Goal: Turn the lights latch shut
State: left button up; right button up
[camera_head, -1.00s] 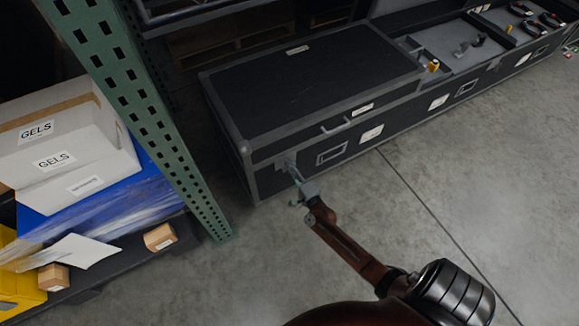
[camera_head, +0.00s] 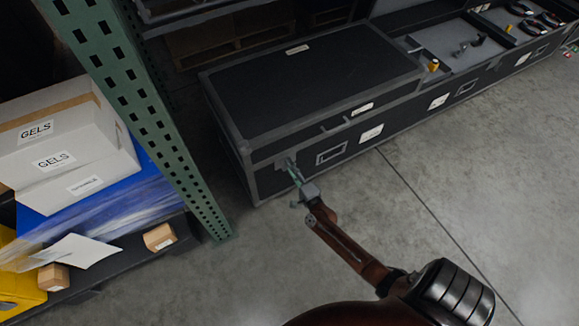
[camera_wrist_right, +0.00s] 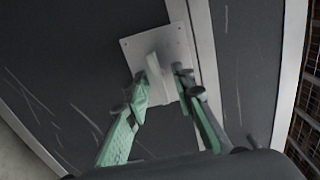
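The latch (camera_wrist_right: 157,72) is a pale metal plate with a raised tab, on the dark case's front near its left end. My right gripper (camera_head: 296,178) is at this latch, coming from the front right. In the right wrist view, its green fingers (camera_wrist_right: 163,76) stand on both sides of the tab, with the tips very close to it. I cannot tell whether both tips press on it. The case lid (camera_head: 315,80) lies down over the left section. The labels are too small to read. My left gripper is not in view.
A green perforated rack post (camera_head: 150,130) stands left of the case. Left of it are white GELS boxes (camera_head: 55,150) on blue wrapping and small cardboard boxes (camera_head: 159,237). Open compartments (camera_head: 455,45) with tools lie to the right. The floor (camera_head: 470,180) in front is clear.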

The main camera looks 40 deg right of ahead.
jog(key=v, duration=1.1)
jog(key=shift+s, duration=0.3)
jog(key=shift+a, duration=0.15)
